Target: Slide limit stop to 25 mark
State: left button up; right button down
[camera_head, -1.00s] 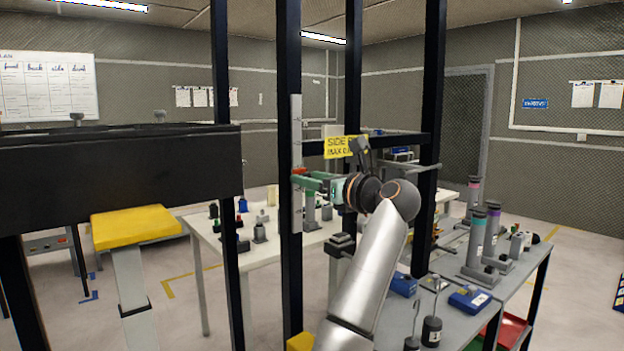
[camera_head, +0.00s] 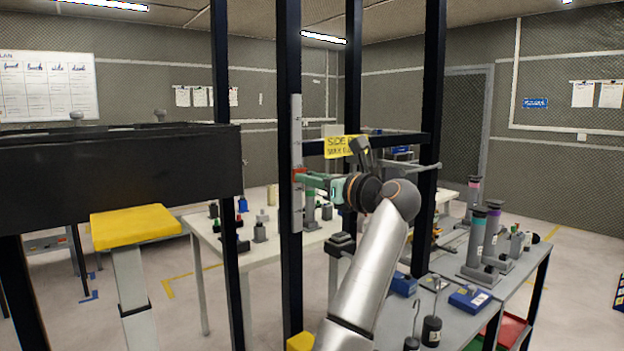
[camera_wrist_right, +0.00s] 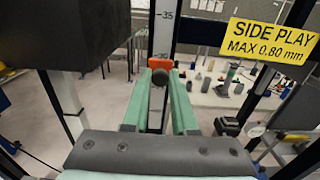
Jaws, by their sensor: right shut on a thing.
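The limit stop (camera_head: 299,174) is a small red-orange slider on a pale vertical scale (camera_head: 297,130) fixed to a dark post. In the right wrist view the stop (camera_wrist_right: 160,64) has a dark round knob (camera_wrist_right: 158,77) facing me. The scale (camera_wrist_right: 165,30) shows a 35 mark above the stop; a mark just above the stop is partly covered and hard to read. My right gripper (camera_head: 308,178) reaches the stop from the right. Its green fingers (camera_wrist_right: 159,90) are shut on the knob, one on each side. My left gripper is not in view.
A yellow SIDE PLAY sign (camera_head: 341,146) hangs on a dark crossbar right of the scale, close to my right gripper. Dark posts (camera_head: 435,90) stand around the arm. A white table (camera_head: 205,235) and a grey bench (camera_head: 455,325) with small parts lie beyond and below.

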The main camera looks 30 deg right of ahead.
dwell(0.7)
notch_tip(320, 180, down, 5)
jog(key=shift+r+b, duration=0.1)
jog(key=shift+b, duration=0.7)
jog(key=shift+f, duration=0.2)
jog(key=c, duration=0.7)
grip_release()
jog(key=shift+r, duration=0.1)
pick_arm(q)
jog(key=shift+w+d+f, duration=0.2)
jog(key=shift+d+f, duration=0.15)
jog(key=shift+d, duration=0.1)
pick_arm(e)
jog(key=shift+s+d, duration=0.15)
jog(key=shift+s, duration=1.95)
jog(key=shift+s+d, duration=0.2)
jog(key=shift+s, duration=1.85)
jog(key=shift+s+d, duration=0.15)
jog(key=shift+s, duration=1.95)
